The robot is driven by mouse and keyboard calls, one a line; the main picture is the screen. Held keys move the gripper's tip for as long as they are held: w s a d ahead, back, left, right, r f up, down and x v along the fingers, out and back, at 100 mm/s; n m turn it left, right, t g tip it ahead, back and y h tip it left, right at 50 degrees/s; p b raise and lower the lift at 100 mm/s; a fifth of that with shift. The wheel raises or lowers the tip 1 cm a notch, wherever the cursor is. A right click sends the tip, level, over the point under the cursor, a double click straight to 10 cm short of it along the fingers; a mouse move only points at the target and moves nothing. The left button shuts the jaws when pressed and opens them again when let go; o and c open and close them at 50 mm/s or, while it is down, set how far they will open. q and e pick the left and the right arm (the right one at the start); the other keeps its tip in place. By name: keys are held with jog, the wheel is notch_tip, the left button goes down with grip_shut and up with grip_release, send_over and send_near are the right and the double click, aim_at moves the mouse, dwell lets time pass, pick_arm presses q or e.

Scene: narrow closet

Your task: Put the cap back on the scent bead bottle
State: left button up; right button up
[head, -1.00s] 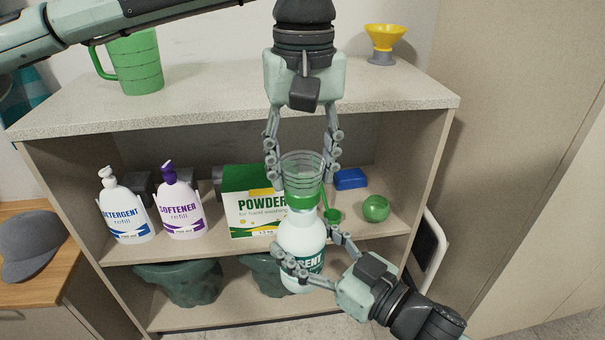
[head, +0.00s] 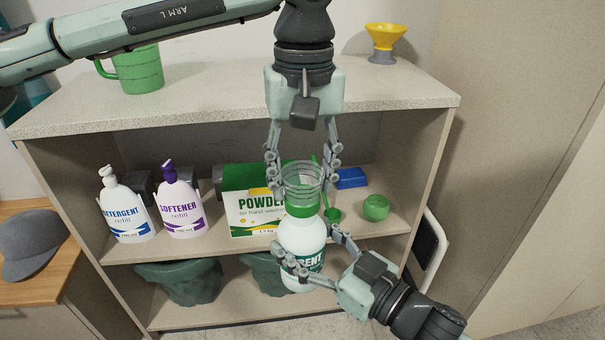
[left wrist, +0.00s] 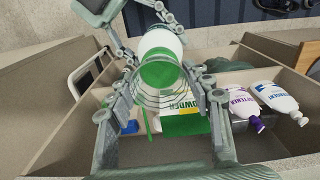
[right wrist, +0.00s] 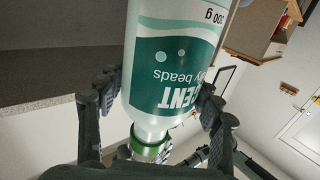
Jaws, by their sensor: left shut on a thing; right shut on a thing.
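The scent bead bottle (head: 301,241) is white with a green label and stands upright in front of the shelf unit. My right gripper (head: 306,259) is shut on its body; in the right wrist view the label (right wrist: 175,65) fills the space between the fingers. The cap (head: 303,181) is a clear ribbed cup with a green lower part. My left gripper (head: 303,170) points down and is shut on the cap. The cap sits directly above the bottle, at its neck. The neck is hidden, so I cannot tell whether the cap is seated or threaded.
A green jug (head: 138,72) and yellow funnel (head: 385,38) stand on top.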

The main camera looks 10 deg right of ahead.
pick_arm(q)
jog(key=shift+f, duration=0.45)
jog(key=shift+f, duration=0.1)
jog(key=m, duration=0.7)
jog(key=shift+m, duration=0.3)
jog(key=m, duration=0.8)
jog(key=shift+m, duration=0.3)
jog(key=o, duration=0.9)
jog(key=shift+c, duration=0.2)
